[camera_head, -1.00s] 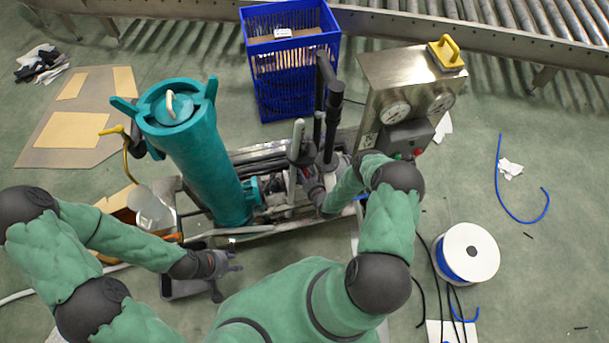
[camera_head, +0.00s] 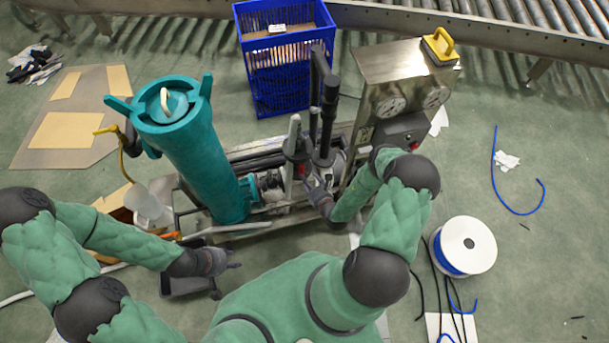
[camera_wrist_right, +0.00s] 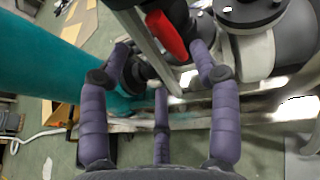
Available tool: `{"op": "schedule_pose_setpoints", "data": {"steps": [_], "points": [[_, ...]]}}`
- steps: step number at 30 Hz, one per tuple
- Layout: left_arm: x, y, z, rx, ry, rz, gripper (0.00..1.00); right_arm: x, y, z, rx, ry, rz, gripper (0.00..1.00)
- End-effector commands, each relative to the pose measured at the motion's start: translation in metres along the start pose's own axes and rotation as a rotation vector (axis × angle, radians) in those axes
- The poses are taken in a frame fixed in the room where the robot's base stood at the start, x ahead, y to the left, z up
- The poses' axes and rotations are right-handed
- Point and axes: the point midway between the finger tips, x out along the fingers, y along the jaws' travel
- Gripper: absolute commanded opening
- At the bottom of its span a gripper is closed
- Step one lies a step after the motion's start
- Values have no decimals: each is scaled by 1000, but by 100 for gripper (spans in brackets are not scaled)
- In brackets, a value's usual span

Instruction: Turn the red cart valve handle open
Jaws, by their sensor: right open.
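The red valve handle (camera_wrist_right: 166,36) shows in the right wrist view, tilted, at the top centre. In the head view it is a small red patch (camera_head: 303,170) beside the grey upright pipe on the cart. My right gripper (camera_head: 308,184) is at the cart beside this patch. In the wrist view its purple fingers (camera_wrist_right: 163,58) are spread, with the handle just ahead between the two upper fingertips, closer to the right one. I cannot tell whether they touch. My left gripper (camera_head: 234,265) is away from the handle, low in front of the cart; its finger opening is unclear.
A tall teal filter housing (camera_head: 190,150) stands on the cart left of the handle. A steel gauge box (camera_head: 400,75) stands to the right. A blue crate (camera_head: 285,70) is behind, and a white spool (camera_head: 465,246) lies on the floor at the right.

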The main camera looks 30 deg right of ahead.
Motion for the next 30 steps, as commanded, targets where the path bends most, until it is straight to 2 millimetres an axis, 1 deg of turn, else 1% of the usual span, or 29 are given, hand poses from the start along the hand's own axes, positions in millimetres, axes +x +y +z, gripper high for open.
{"op": "schedule_pose_setpoints", "data": {"steps": [1, 3, 6, 9, 27, 29, 30], "points": [[0, 0, 0, 0, 0, 0, 40, -9, -1, 0, 2, 1, -2, 63], [0, 0, 0, 0, 0, 0, 40, -19, -1, 0, 1, 2, -2, 63], [0, 0, 0, 0, 0, 0, 40, -29, 0, 0, 1, 1, -1, 63], [0, 0, 0, 0, 0, 0, 40, -34, 0, 0, -1, 0, -1, 63], [0, 0, 0, 0, 0, 0, 40, -36, 0, 0, -1, 0, 0, 63], [0, 0, 0, 0, 0, 0, 40, -36, 2, 1, -1, 0, 9, 63], [0, 0, 0, 0, 0, 0, 40, -36, 7, 2, -3, 1, 26, 63]]}}
